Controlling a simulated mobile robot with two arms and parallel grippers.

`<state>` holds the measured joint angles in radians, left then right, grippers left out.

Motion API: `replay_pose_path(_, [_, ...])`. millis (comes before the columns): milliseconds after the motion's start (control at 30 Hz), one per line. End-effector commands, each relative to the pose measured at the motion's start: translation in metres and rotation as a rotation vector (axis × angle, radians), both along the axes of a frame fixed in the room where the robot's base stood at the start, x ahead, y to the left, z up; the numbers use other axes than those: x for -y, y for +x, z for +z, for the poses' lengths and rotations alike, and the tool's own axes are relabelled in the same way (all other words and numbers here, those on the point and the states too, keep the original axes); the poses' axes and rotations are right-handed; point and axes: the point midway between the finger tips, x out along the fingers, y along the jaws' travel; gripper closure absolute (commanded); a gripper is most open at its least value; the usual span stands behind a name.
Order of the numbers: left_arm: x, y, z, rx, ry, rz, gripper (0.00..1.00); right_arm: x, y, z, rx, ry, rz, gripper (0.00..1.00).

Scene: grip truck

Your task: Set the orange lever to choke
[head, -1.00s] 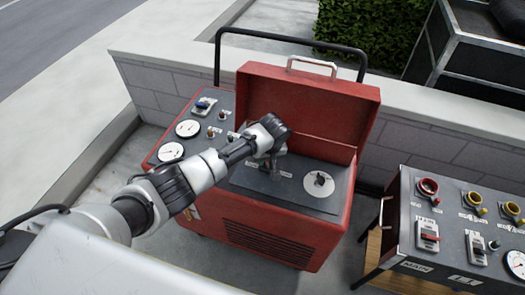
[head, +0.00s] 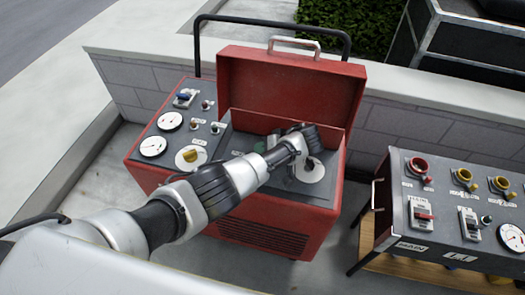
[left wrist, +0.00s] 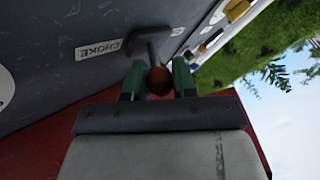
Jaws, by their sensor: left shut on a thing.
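The orange lever shows in the left wrist view as a dark stem with a brownish-orange ball knob (left wrist: 159,81). The CHOKE label (left wrist: 98,49) is on the grey panel to the left of the stem in that view. My left gripper (left wrist: 158,84) has its green fingers on both sides of the knob and is shut on it. In the head view, my left wrist is over the open part of the red machine (head: 265,238), and it hides the lever. I cannot tell the lever's exact setting. My right gripper is not in view.
The machine's raised red lid (head: 290,90) stands behind my wrist. A white disc with a dark knob (head: 310,170) is right beside it. Gauges and a yellow knob (head: 190,155) are on the left panel. A second control box (head: 450,205) stands to the right.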

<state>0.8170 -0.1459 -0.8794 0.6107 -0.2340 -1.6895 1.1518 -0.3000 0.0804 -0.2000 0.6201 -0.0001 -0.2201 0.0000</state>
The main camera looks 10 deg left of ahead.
Motion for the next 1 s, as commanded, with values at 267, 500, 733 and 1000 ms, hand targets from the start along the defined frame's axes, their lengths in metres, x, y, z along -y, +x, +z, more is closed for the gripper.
replay_pose_path(267, [0.0013,-0.0004,-0.0008,-0.001,0.018,0.000,0.97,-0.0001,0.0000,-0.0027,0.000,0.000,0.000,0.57])
replay_pose_path(500, [0.0014,-0.0004,-0.0010,-0.001,0.017,-0.001,0.97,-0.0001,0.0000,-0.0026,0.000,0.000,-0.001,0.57])
replay_pose_path(733, [0.0012,-0.0004,-0.0010,-0.001,0.017,-0.001,0.48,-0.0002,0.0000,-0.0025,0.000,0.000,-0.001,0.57])
replay_pose_path(1000, [0.0042,-0.0008,0.0018,-0.001,0.016,-0.001,0.48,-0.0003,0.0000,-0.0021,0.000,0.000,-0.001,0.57])
